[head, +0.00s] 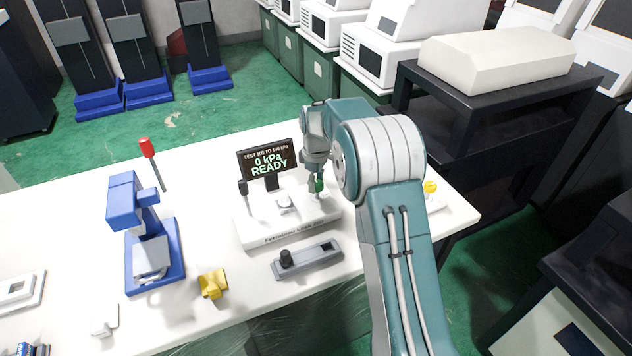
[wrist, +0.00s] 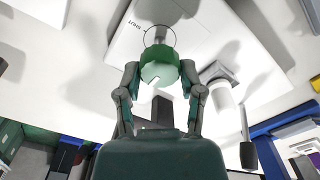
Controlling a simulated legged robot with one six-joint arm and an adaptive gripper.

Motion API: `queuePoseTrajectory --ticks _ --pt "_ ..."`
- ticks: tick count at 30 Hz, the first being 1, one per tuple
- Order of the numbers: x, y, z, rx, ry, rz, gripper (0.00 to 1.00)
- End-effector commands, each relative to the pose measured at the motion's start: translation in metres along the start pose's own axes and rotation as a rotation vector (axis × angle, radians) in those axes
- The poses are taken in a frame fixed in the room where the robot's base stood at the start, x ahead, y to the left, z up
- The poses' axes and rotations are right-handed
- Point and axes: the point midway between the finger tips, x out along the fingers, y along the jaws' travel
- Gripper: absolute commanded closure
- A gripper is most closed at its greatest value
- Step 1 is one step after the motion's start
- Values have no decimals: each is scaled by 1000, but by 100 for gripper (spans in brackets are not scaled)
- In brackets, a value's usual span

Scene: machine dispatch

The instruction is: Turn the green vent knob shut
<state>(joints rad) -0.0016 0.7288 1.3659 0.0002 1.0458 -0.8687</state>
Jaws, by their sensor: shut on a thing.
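The green vent knob (wrist: 160,66) is large in the wrist view, with a pale notch on its face and a marked ring and lettering behind it. My gripper (wrist: 160,80) has a finger on each side of the knob and is shut on it. In the head view the knob (head: 319,186) is a small green spot at the right end of the white test station (head: 290,232), below my gripper (head: 317,180). My arm partly hides that end. The black display (head: 266,160) reads "0 kPa READY".
A grey fixture with a black knob (head: 307,261) lies in front of the station. A blue press with a red-knobbed lever (head: 150,240) and a yellow part (head: 212,284) stand left. Another yellow piece (head: 430,187) is right of my arm. White table surface (head: 60,225) is free at far left.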

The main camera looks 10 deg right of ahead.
Motion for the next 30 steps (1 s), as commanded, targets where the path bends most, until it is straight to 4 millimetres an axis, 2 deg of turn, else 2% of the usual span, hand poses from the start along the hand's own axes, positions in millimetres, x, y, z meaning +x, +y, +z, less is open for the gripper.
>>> queuePoseTrajectory --ticks 8,14,30 --pt "2 0 0 41 -1 -1 98" --pt "2 1 0 151 -2 -1 98" --pt "3 2 1 647 -3 -2 98"
